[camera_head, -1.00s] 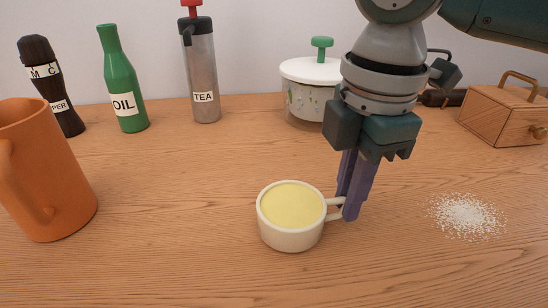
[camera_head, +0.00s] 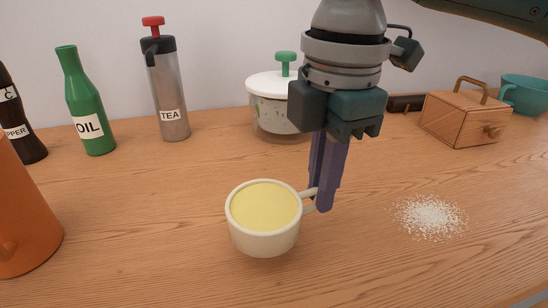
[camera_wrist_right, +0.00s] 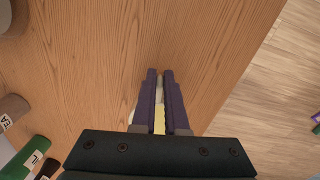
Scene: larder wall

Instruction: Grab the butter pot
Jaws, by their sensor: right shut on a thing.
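The butter pot (camera_head: 263,240) is a cream cup with a pale yellow filling and a handle on its right side. It is upright in the middle of the head view. My right gripper (camera_head: 322,203) points down at the pot's right, with its purple fingers shut on the handle. In the right wrist view, the fingers (camera_wrist_right: 160,90) are nearly together, and a strip of the pot (camera_wrist_right: 159,121) shows pale yellow between them; the rest is mostly hidden. I cannot tell if the pot's base touches the counter. My left gripper is not in view.
An orange mug (camera_head: 25,225) stands at the left. A wooden box (camera_head: 462,120) and teal cup (camera_head: 525,95) stand back right. White grains (camera_head: 430,215) lie at the right.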

